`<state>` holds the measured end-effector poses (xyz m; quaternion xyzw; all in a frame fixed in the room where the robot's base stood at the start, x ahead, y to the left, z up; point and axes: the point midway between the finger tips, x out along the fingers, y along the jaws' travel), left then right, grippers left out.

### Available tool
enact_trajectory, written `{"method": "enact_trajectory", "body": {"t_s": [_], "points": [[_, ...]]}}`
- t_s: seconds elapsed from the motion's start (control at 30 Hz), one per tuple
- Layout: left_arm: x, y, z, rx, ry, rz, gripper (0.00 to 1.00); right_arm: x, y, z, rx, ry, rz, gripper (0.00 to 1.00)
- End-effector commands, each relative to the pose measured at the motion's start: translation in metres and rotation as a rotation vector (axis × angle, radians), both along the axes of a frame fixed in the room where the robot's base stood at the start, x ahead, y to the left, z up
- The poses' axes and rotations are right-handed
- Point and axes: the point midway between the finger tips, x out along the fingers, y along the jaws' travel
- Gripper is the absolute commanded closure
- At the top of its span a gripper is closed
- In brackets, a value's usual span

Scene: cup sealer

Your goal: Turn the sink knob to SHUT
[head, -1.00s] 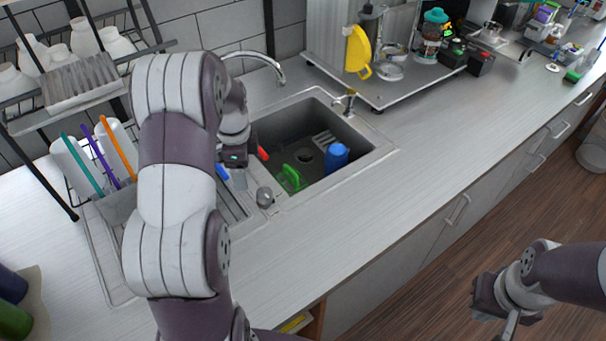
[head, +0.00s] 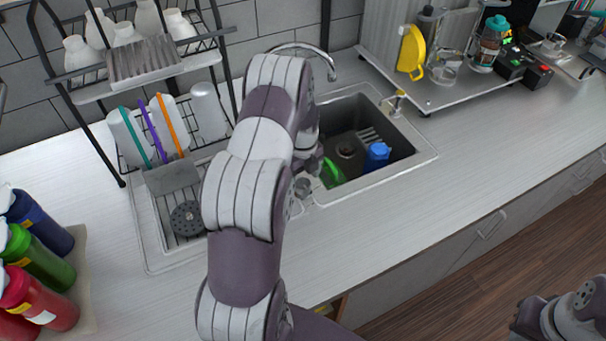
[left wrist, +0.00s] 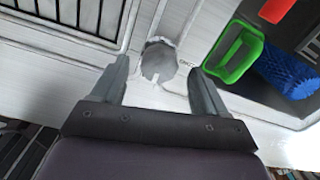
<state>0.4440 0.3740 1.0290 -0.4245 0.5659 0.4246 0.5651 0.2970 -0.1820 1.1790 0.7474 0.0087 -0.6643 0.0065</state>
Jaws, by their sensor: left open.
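The sink knob (head: 301,188) is a small round grey knob on the sink's front rim, between the drainboard and the basin. In the left wrist view the knob (left wrist: 159,58) shows between my left gripper's spread fingers (left wrist: 159,72), with a gap on each side. Small dark lettering is printed right of it, too small to read surely. In the head view my left arm comes down over the sink and hides most of the left gripper, close behind the knob. My right gripper (head: 527,318) is at the bottom right, partly cut off.
The basin (head: 345,125) holds a green item (head: 332,172) and a blue brush-like item (head: 377,155); a red item (left wrist: 277,9) shows in the wrist view. The faucet (head: 328,62) arches behind. A dish rack (head: 150,90) and bottles (head: 40,260) stand left. The right counter front is clear.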

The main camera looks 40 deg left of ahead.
Motion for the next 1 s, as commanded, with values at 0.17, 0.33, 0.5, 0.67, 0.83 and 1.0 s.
{"method": "enact_trajectory", "body": {"t_s": [0.17,0.33,0.5,0.67,0.83,1.0], "points": [[0.000,0.000,-0.015,0.000,0.000,0.001,0.26,0.000,0.000,0.005,0.000,0.000,0.000,1.00],[0.000,0.000,-0.017,0.001,-0.001,0.001,0.26,0.000,0.000,0.005,0.000,0.000,0.000,1.00],[0.000,0.000,-0.016,0.001,-0.001,0.001,0.59,0.000,0.000,0.005,0.000,0.000,0.000,1.00],[0.000,0.000,-0.016,0.001,-0.001,0.001,0.83,0.000,0.000,0.005,0.000,0.000,0.000,1.00],[0.000,0.000,-0.016,0.001,-0.001,0.016,0.83,0.000,0.000,0.004,0.000,0.000,0.000,1.00],[0.000,0.000,-0.017,0.001,-0.001,0.075,0.82,0.000,0.000,0.000,0.000,0.000,0.000,1.00]]}}
